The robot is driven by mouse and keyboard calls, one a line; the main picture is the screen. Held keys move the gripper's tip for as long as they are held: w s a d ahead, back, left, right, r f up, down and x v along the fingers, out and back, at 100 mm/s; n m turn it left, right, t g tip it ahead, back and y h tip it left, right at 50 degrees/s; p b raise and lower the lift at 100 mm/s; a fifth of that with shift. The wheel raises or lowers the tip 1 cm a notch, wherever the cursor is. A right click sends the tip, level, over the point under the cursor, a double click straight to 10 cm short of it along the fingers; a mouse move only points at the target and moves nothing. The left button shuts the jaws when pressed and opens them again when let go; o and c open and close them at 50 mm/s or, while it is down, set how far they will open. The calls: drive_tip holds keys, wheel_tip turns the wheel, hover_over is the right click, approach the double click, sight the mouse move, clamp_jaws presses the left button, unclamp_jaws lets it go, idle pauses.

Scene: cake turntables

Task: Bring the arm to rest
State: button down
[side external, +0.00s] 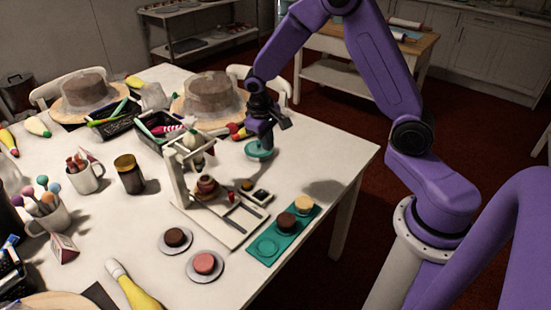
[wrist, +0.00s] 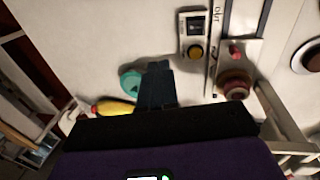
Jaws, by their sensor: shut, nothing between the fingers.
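My purple arm reaches in over the far right part of the white table (side external: 345,160). My gripper (side external: 263,138) points down with its dark fingers together and nothing held. In the side view it overlaps a teal round piece (side external: 259,152); I cannot tell how high above it the fingers are. In the wrist view the closed fingers (wrist: 157,72) show over bare tabletop, with the teal piece (wrist: 130,83) just to their left.
A teal tray (side external: 268,247) with small round cakes lies nearer. Covered cakes (side external: 210,95) and black trays (side external: 155,128) stand behind. The table's right corner is clear.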

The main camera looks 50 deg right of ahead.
drive_tip(key=s+a+r+n+y, duration=0.1)
drive_tip(key=s+a+r+n, duration=0.3)
drive_tip(key=s, duration=0.4)
drive_tip(key=s+a+r+n, duration=0.2)
drive_tip(key=s+a+r, duration=0.3)
drive_tip(key=s, duration=0.2)
drive_tip(key=s+d+r+n+y, duration=0.1)
drive_tip(key=s+n, duration=0.5)
drive_tip(key=s, duration=0.9)
drive_tip(key=shift+r+y, duration=0.3)
drive_tip(key=shift+r, duration=0.4)
